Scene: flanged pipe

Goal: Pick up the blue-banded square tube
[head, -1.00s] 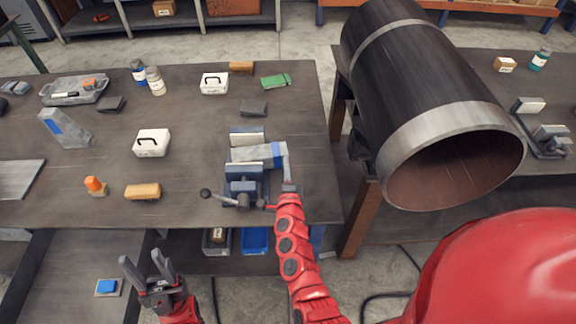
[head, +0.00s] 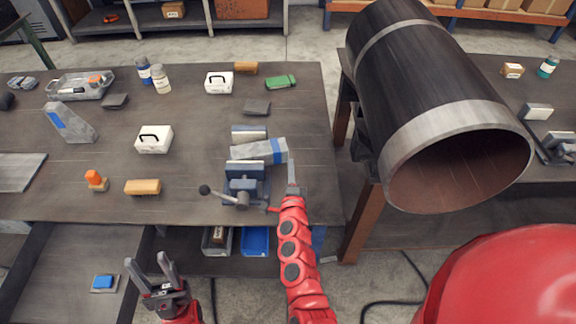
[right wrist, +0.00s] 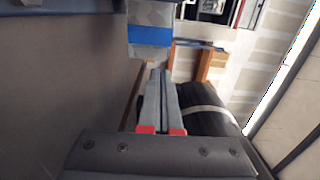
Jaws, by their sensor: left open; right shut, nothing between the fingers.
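The grey square tube with a blue band (head: 256,151) lies across the blue vise (head: 245,185) on the left table, its banded end pointing right. In the right wrist view the tube's blue band (right wrist: 150,36) shows beyond my fingertips. My right gripper (head: 291,172) is shut and empty, just right of and in front of the banded end; a small gap seems to separate them. My right fingers also show in the right wrist view (right wrist: 160,85). My left gripper (head: 152,266) is open and empty, low in front of the table. Another grey piece with a blue band (head: 70,122) lies at the left.
White cases (head: 154,139), an orange-brown block (head: 142,187), a dark block (head: 257,107) and a green item (head: 281,82) are on the table (head: 195,115). A large flanged pipe (head: 435,100) rises at the right. Bins (head: 256,240) sit below the table edge.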

